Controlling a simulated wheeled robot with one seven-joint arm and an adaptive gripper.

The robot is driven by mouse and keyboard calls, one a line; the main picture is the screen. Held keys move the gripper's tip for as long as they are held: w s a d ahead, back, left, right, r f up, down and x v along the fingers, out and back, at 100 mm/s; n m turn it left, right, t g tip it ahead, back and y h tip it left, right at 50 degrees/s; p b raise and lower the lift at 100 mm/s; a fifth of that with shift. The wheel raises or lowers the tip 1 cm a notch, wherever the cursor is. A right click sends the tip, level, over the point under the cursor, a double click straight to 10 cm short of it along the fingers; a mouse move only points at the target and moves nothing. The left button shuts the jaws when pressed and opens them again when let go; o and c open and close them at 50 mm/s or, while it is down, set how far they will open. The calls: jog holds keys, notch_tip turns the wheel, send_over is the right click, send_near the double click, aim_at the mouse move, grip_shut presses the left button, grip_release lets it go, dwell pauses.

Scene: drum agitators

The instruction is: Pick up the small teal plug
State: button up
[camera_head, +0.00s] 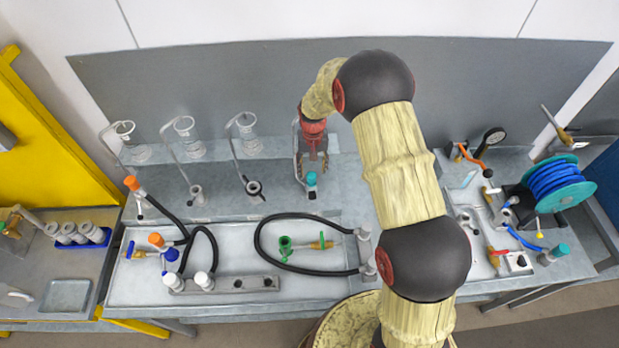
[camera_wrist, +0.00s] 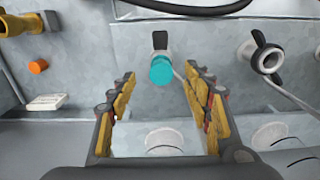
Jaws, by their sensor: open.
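A small teal plug (camera_head: 311,179) sits at the top of a grey fitting with a black part, on the raised back shelf. It also shows in the wrist view (camera_wrist: 162,70), near the middle. My gripper (camera_head: 311,169) is open and empty, above the plug in the head view. In the wrist view, the yellow-padded fingertips (camera_wrist: 161,76) stand to the left and right of the plug, with clear gaps on both sides. I cannot tell how far the tips are from it in depth.
A fitting with a black wing piece (camera_wrist: 265,55) stands right of the plug. Glass vessels (camera_head: 247,140) on thin stands are to the left on the shelf. A black hose (camera_head: 262,243) loops on the bench in front. A blue hose reel (camera_head: 556,186) stands far right.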

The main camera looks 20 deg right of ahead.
aim_at(312, 175)
jog(key=shift+w+a+f, duration=0.1)
jog(key=shift+w+f, duration=0.1)
jog(key=shift+f, duration=0.9)
jog(key=shift+w+f+p, duration=0.15)
jog(key=shift+f+p, duration=0.35)
jog(key=shift+f, duration=0.8)
jog(key=shift+w+f+p, duration=0.1)
jog(key=shift+f+p, duration=0.35)
jog(key=shift+f, duration=0.8)
jog(key=c, duration=1.1)
jog(key=shift+c, duration=0.4)
